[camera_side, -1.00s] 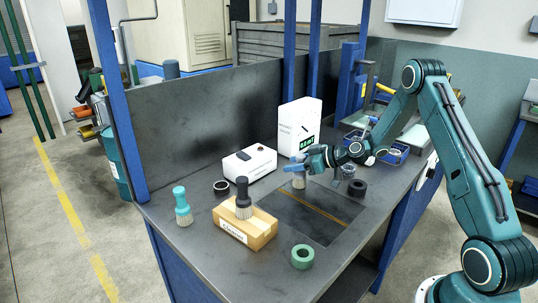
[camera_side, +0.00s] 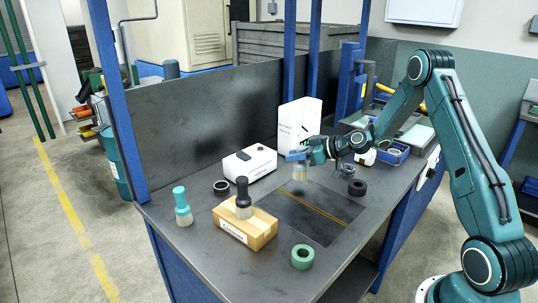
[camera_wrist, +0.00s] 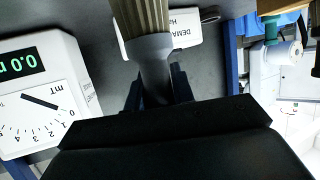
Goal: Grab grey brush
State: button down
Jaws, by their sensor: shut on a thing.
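The grey brush (camera_side: 300,173) hangs with its pale bristles down in the side view. My gripper (camera_side: 299,157) is shut on its upper part and holds it above the table, near the back edge of a dark plate (camera_side: 305,210). In the wrist view the brush's bristles and grey collar (camera_wrist: 151,45) show at the top centre. My gripper's dark fingers (camera_wrist: 157,88) are on both sides of its handle, which is partly hidden.
A teal brush (camera_side: 182,207) stands at the left. A green ring (camera_side: 303,257) and a black ring (camera_side: 357,187) lie on the table. A white box (camera_side: 250,163) and a white meter (camera_side: 300,122) stand behind.

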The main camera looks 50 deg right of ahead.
aim_at(296, 163)
notch_tip(296, 163, up, 17)
dwell(0.4)
dwell(0.5)
